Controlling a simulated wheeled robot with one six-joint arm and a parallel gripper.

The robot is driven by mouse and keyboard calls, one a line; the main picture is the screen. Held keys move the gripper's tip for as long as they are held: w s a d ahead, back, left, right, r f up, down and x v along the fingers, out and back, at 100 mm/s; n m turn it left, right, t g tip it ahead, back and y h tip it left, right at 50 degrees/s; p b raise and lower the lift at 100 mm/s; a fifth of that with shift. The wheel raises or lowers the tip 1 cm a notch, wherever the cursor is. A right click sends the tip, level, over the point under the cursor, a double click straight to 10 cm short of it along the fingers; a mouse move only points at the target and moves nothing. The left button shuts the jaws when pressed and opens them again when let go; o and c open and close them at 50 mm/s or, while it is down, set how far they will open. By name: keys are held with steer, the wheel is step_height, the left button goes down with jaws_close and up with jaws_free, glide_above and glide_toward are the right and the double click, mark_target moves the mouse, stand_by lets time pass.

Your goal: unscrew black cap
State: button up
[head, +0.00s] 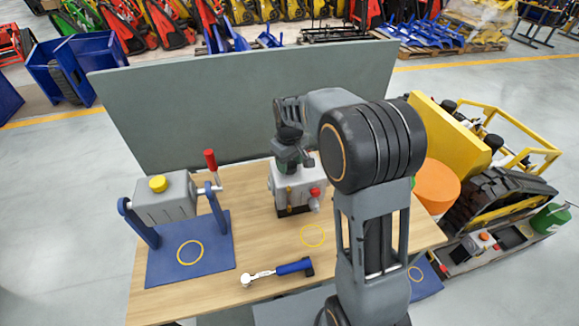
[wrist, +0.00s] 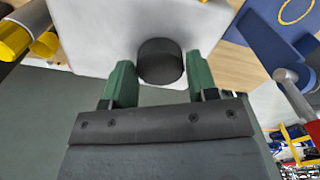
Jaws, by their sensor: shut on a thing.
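The black cap (wrist: 160,62) is a short round cylinder on the pale grey face of a box (wrist: 100,25). My gripper (wrist: 160,80) has its two green fingers on either side of the cap, shut on it. The cap is still against the box face in the wrist view. In the head view my gripper (head: 291,166) points down onto the top of the grey box (head: 291,186), which stands on the wooden table. The cap itself is hidden there by my gripper.
A blue stand (head: 190,255) with a grey box, yellow button and red-handled lever is at the table's left. A blue-handled tool (head: 280,271) lies near the front edge. A grey panel (head: 240,100) rises behind. An orange cylinder (head: 437,185) stands at the right.

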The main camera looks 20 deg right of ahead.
steer(key=n, duration=0.7)
steer(key=shift+n, duration=0.4)
steer(key=n, duration=0.7)
steer(key=shift+n, duration=1)
